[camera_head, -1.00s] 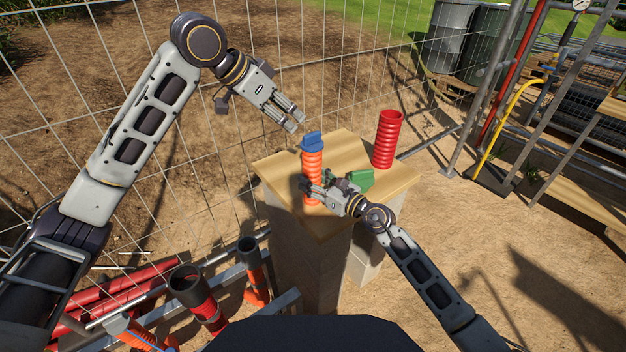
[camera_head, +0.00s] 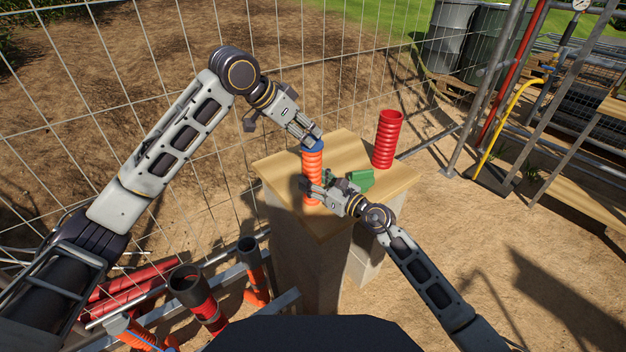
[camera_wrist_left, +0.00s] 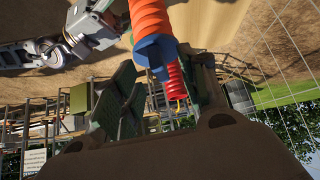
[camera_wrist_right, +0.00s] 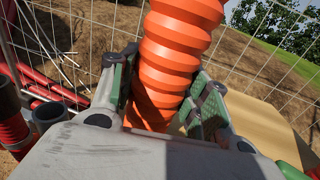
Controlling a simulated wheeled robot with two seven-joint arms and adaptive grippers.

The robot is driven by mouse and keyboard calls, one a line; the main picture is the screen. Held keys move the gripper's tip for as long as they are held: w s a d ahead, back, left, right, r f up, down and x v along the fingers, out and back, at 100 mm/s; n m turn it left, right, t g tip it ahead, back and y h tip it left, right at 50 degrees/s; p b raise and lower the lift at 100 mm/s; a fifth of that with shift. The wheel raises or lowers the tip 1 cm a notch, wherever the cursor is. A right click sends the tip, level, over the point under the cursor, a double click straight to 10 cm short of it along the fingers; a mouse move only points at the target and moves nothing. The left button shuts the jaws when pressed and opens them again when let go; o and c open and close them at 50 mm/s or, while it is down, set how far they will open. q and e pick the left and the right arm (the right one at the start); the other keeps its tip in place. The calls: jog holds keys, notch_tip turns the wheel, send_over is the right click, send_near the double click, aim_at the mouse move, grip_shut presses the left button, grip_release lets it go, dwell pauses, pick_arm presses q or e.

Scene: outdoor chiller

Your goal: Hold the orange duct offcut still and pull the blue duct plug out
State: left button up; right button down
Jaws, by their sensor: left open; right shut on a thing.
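The orange duct offcut (camera_head: 312,166) stands upright on the wooden board, ribbed all along. The blue duct plug (camera_head: 311,145) sits in its top end and is partly hidden by my left fingers in the head view. The left wrist view shows the plug (camera_wrist_left: 154,52) at the end of the orange duct, in front of the fingers. My left gripper (camera_head: 315,138) is open, with its fingertips at the plug. My right gripper (camera_head: 308,190) is shut on the lower part of the offcut; its fingers flank the duct (camera_wrist_right: 172,60) in the right wrist view.
A red ribbed duct (camera_head: 387,140) stands on the wooden board (camera_head: 345,150), right of the offcut. A green block (camera_head: 361,180) lies near my right gripper. A wire fence stands behind. Pipe pieces (camera_head: 190,285) stand at lower left.

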aim_at(318, 147)
pick_arm(q)
jog(key=shift+x, duration=1.05)
jog(key=shift+f, duration=0.15)
jog(key=shift+f, duration=0.15)
